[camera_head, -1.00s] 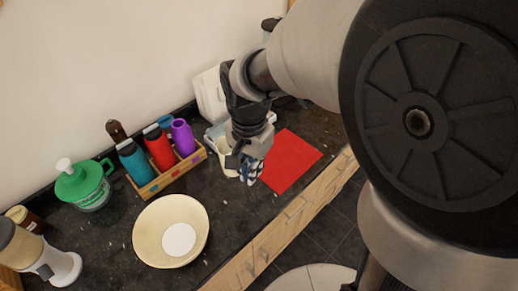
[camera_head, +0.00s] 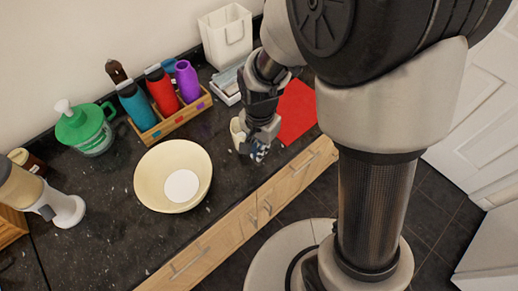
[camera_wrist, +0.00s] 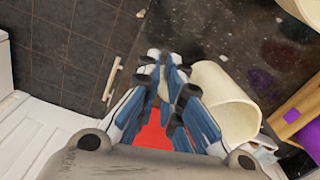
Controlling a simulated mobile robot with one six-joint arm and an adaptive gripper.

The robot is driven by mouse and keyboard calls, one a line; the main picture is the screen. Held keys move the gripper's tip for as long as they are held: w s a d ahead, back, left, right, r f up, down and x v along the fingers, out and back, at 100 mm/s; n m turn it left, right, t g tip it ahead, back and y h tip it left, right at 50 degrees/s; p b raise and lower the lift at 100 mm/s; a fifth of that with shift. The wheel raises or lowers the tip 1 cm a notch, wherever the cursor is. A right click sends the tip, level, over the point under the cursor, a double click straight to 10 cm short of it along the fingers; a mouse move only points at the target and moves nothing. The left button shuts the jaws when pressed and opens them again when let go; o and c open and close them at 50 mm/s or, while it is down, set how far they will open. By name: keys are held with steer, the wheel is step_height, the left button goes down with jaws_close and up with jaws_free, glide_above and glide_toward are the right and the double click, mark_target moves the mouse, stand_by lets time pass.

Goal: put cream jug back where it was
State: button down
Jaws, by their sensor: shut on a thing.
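The cream jug (camera_head: 236,131) is a pale cream vessel. My gripper (camera_head: 259,153) is shut on it, with the jug to the left of the fingers in the head view. In the wrist view my gripper (camera_wrist: 165,62) has its blue-and-white fingers close together, and the cream jug (camera_wrist: 226,100) lies tilted against their right side with its round opening showing. The part between the fingertips, probably the handle, is mostly hidden. I cannot tell whether the jug touches the counter.
A red mat (camera_head: 297,112) lies right of my gripper. A cream bowl (camera_head: 150,190) holding a white disc stands to the left. Behind are a wooden rack (camera_head: 176,123) with several bottles and a white bin (camera_head: 226,40). Dark counter between bowl and jug is clear.

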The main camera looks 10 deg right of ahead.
steer(key=shift+f+b, duration=0.5)
steer(key=shift+f, duration=1.45)
steer(key=shift+f, duration=0.2)
steer(key=c, duration=1.9)
jaws_free()
steer(key=shift+r, duration=0.15)
steer(key=shift+o, duration=0.7)
steer(key=shift+r, duration=0.35)
step_height(320, 180, up, 12)
steer(key=p, duration=0.3)
steer(key=shift+f, duration=0.1)
steer(key=s+d+r+n+t, duration=0.2)
steer(key=s+d+r+n, duration=0.2)
steer(key=s+r, duration=0.3)
steer(key=s+d+r+n+t, duration=0.2)
steer(key=s+d+r+n, duration=0.2)
steer(key=s+r, duration=0.3)
steer(key=shift+d+r+n+t, duration=0.3)
steer(key=shift+d+r, duration=0.05)
steer(key=shift+r, duration=0.1)
